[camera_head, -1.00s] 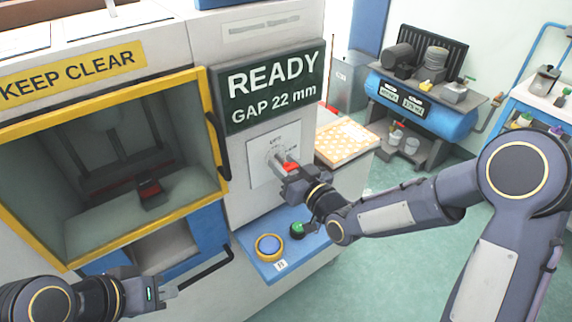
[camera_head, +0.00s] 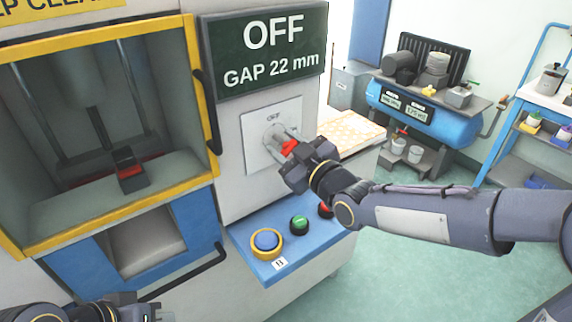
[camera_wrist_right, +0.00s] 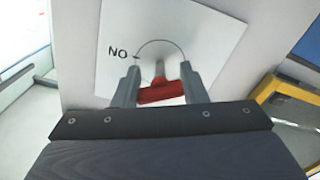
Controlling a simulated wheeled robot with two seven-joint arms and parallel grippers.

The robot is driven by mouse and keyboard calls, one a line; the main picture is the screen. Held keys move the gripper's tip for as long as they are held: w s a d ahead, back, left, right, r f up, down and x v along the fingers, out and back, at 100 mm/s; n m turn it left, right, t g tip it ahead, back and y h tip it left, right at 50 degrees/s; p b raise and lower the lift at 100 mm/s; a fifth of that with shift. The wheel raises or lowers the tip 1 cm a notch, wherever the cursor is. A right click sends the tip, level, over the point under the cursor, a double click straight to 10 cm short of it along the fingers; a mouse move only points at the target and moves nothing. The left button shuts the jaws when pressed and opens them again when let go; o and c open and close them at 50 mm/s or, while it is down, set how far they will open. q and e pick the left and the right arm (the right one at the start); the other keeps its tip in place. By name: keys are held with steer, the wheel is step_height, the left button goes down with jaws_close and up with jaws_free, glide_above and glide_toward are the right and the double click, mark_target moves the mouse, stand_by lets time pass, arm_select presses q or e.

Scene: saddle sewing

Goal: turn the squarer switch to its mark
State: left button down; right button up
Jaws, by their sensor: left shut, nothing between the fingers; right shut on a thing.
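The switch is a red handle (camera_head: 289,147) on a white plate (camera_head: 262,128) on the machine's front. My right gripper (camera_head: 284,157) is shut on the red handle. In the right wrist view the handle (camera_wrist_right: 161,93) lies between the two fingers (camera_wrist_right: 160,86), nearly crosswise in the picture. An arc and the letters "NO", as read in this view, are printed on the plate (camera_wrist_right: 205,45) there. The display (camera_head: 268,50) above the switch reads "OFF" and "GAP 22 mm". My left gripper (camera_head: 160,316) is shut and empty at the bottom edge, partly cut off.
Blue (camera_head: 267,240), green (camera_head: 299,225) and red (camera_head: 325,209) buttons sit on a blue ledge below the switch. A yellow-framed guard (camera_head: 205,110) with a dark handle stands to the left. A blue compressor (camera_head: 440,116) is at the back right.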

steer(key=n+b, duration=0.2)
steer(key=b, duration=0.1)
steer(key=n+b, duration=0.3)
steer(key=b, duration=0.1)
steer(key=n+b, duration=0.3)
steer(key=shift+f+b, duration=0.3)
steer(key=shift+b, duration=0.05)
steer(key=shift+r+n+b, duration=0.15)
steer(key=shift+n+b, duration=1)
steer(key=shift+n, duration=0.35)
steer(key=o, duration=0.9)
steer(key=shift+a, duration=0.1)
steer(key=shift+o, duration=0.2)
steer(key=shift+r, duration=0.1)
